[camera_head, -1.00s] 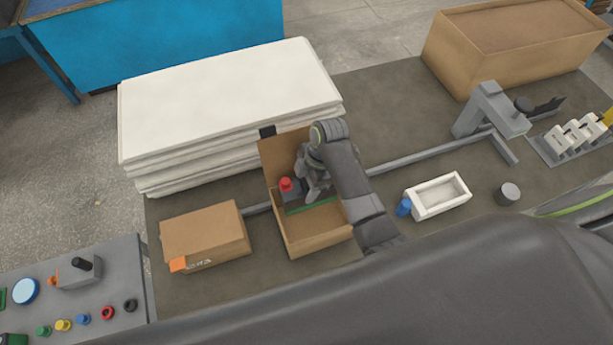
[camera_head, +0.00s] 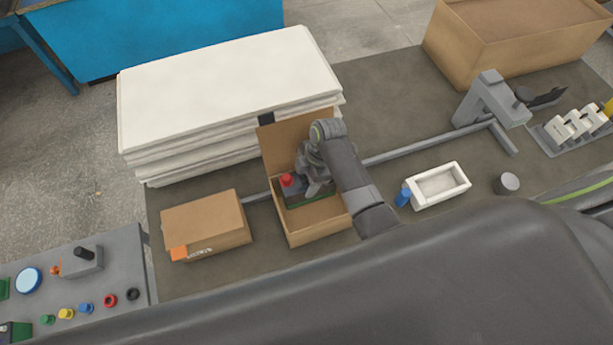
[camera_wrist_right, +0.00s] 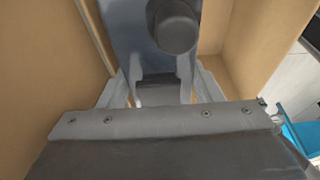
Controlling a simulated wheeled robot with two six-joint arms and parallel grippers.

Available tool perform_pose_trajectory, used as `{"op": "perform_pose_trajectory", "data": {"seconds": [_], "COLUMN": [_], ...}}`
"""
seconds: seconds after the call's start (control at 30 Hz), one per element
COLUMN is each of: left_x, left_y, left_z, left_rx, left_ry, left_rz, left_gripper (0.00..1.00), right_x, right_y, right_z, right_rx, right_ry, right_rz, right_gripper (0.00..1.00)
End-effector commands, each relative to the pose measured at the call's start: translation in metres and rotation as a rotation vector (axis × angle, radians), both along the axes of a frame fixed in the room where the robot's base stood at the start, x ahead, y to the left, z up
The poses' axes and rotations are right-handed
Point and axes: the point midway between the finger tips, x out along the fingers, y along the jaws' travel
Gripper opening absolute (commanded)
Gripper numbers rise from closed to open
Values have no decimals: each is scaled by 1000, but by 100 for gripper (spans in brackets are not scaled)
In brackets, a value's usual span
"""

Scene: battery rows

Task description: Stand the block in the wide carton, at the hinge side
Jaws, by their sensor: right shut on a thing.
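The wide carton (camera_head: 318,223) stands open on the table, its lid (camera_head: 280,145) raised at the back. The dark block (camera_head: 293,195), with a red cap and a green lower edge, is upright inside, near the hinge side. My right gripper (camera_head: 315,186) is shut on the block inside the carton. In the right wrist view, the block (camera_wrist_right: 138,35) shows blue-grey with a dark round terminal, between the fingers (camera_wrist_right: 160,85), with carton walls (camera_wrist_right: 255,45) on both sides. Whether the block's underside touches the carton floor is hidden. My left gripper is not in view.
A closed carton (camera_head: 205,222) stands to the left. White stacked sheets (camera_head: 225,90) rise behind the lid. A large carton (camera_head: 480,65) is at the back right.

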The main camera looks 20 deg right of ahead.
Motion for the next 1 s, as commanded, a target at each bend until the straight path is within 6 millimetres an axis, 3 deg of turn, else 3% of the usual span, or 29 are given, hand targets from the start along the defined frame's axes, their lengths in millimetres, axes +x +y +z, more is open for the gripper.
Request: {"op": "perform_pose_trajectory", "data": {"seconds": [0.2, 0.23, 0.3, 0.83, 1.0], "left_x": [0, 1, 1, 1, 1], "left_y": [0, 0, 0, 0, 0], "left_z": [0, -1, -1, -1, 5], "left_rx": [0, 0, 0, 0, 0], "left_ry": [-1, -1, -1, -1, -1], "left_rz": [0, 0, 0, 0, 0], "left_gripper": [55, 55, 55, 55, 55], "right_x": [2, 0, 0, 1, 2], "right_y": [1, 0, 0, 0, 0], "right_z": [0, -3, -3, -2, 14], "right_rx": [2, 0, 0, 0, 0], "right_ry": [-7, 0, 0, -4, -7], "right_rz": [1, 0, 0, 0, 0], "right_gripper": [0, 60, 68, 68, 68]}}
